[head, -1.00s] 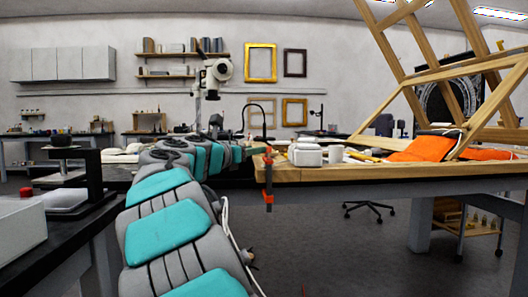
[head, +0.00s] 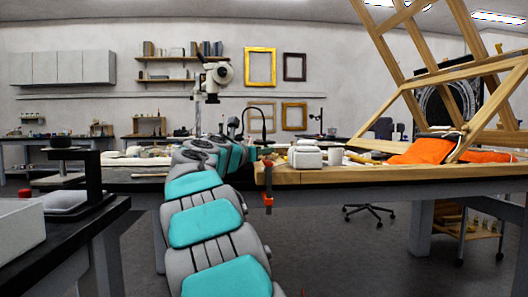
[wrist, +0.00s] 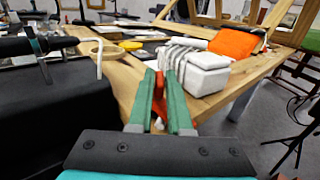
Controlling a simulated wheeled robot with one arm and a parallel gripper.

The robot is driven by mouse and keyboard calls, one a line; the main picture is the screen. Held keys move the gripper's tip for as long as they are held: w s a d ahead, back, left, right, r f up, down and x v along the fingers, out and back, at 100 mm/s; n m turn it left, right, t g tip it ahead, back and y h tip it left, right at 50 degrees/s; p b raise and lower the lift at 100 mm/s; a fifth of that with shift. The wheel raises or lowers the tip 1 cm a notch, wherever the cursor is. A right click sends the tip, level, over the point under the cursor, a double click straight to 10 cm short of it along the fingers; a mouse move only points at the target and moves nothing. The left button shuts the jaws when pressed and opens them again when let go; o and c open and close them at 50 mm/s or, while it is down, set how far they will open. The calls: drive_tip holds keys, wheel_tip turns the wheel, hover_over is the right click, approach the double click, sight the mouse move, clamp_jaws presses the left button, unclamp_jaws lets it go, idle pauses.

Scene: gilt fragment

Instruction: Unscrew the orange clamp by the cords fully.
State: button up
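The orange clamp (head: 268,183) grips the left end of the wooden tabletop, its lower part hanging below the edge. In the wrist view it shows as orange-red (wrist: 159,84) between and behind the green fingers of my gripper (wrist: 161,76). The fingers stand apart, one on each side of it. I cannot tell whether they touch it. In the head view my gripper is small, at the clamp's upper part and mostly hidden by the arm. The pale cords (wrist: 176,55) lie in loops beside the clamp, against white boxes (wrist: 207,70).
The wooden table (head: 400,173) carries white boxes (head: 305,155), a white cup (head: 336,155), orange cloth (head: 424,150) and a tall wooden frame (head: 398,72). A dark bench with a black stand (head: 93,180) is at left. The floor below the clamp is open.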

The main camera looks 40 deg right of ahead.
clamp_jaws()
drive_tip(key=shift+r+t+p, duration=0.1)
drive_tip(key=shift+t+p, duration=0.2)
drive_tip(key=shift+p, duration=0.15)
